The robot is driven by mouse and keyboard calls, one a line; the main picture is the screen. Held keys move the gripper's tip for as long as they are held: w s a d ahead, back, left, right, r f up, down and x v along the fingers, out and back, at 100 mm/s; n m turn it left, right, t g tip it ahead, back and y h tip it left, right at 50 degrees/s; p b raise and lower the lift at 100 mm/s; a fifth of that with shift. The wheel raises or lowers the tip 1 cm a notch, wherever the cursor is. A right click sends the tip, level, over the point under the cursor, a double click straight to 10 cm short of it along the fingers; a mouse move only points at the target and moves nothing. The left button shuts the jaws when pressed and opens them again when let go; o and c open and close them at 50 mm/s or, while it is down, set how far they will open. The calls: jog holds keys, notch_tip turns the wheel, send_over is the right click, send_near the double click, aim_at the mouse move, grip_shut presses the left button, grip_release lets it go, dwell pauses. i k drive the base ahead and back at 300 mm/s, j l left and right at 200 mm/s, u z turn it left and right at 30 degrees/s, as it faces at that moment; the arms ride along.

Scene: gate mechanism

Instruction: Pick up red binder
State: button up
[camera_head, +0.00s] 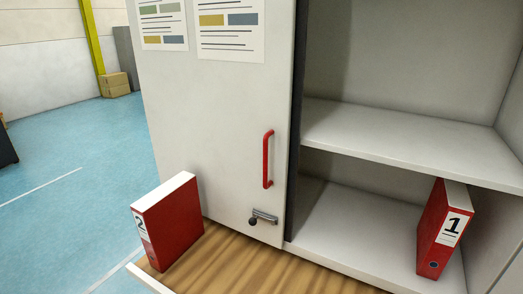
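A red binder (175,229) with a white label marked "2" stands upright on the wooden surface at the lower left, in front of the white cabinet door. A second red binder (436,240), labelled "1", stands on the lower shelf inside the open part of the cabinet at the right, leaning a little. My gripper is not in view.
The white cabinet door (215,120) has a red handle (268,160) and a small metal latch (264,216). An empty middle shelf (400,132) is above binder "1". The wooden surface (265,264) is bare right of binder "2". Boxes (115,85) stand far back.

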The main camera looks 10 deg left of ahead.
aim_at(168, 220)
jog(key=j+u, duration=0.15)
jog(key=u, duration=0.35)
jog(key=j+u, duration=0.15)
jog(key=u, duration=0.3)
jog(key=i+j+u, duration=0.1)
jog(key=u, duration=0.4)
jog(key=j+z, duration=0.25)
jog(key=j, duration=0.5)
jog(key=j+z, duration=0.3)
jog(key=j, duration=0.45)
jog(key=k+j+z, duration=0.25)
jog(key=j, duration=0.45)
jog(key=i+l, duration=0.4)
jog(key=i, duration=0.1)
